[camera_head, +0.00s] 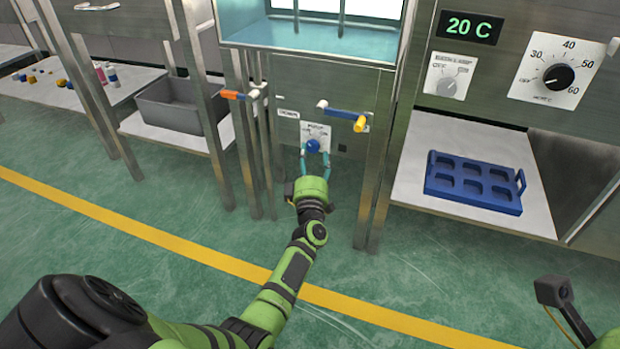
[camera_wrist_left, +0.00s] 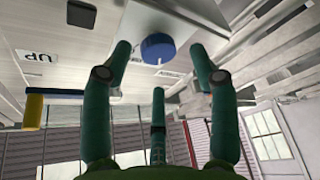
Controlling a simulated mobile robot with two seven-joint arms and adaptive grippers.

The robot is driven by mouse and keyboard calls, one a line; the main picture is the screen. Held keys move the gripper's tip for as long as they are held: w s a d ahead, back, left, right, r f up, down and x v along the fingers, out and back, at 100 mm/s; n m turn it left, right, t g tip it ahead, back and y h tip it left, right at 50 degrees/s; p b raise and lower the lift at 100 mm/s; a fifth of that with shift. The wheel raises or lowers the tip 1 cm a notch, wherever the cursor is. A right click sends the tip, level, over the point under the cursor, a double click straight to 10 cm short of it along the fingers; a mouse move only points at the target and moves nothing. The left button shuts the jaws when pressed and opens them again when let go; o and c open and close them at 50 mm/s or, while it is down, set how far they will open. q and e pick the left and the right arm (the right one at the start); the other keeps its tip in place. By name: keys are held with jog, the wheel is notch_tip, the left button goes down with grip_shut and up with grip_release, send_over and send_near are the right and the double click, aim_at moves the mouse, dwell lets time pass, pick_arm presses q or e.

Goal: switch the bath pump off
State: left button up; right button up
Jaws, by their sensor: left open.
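The blue pump knob (camera_head: 313,146) sits on a white plate (camera_head: 311,130) marked PUMP, with OFF and ON, on the metal front below the water bath (camera_head: 310,40). Which mark it points to is too small to tell. My left gripper (camera_head: 315,157) is open, its teal fingers reaching up either side of the knob. In the left wrist view the knob (camera_wrist_left: 158,48) lies ahead between the spread fingertips of the left gripper (camera_wrist_left: 160,62), with gaps on both sides. Whether any finger touches it is unclear. My right gripper is out of view.
A blue lever with a yellow end (camera_head: 342,113) sticks out just above right of the knob. An orange-tipped lever (camera_head: 232,95) is at left. Metal posts flank the panel. A blue tray (camera_head: 474,208) and a grey bin (camera_head: 160,120) stand on side shelves.

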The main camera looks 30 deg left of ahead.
pick_arm(q)
jog(key=v, duration=0.9)
jog(key=shift+s, duration=0.15)
jog(key=shift+r, duration=0.1)
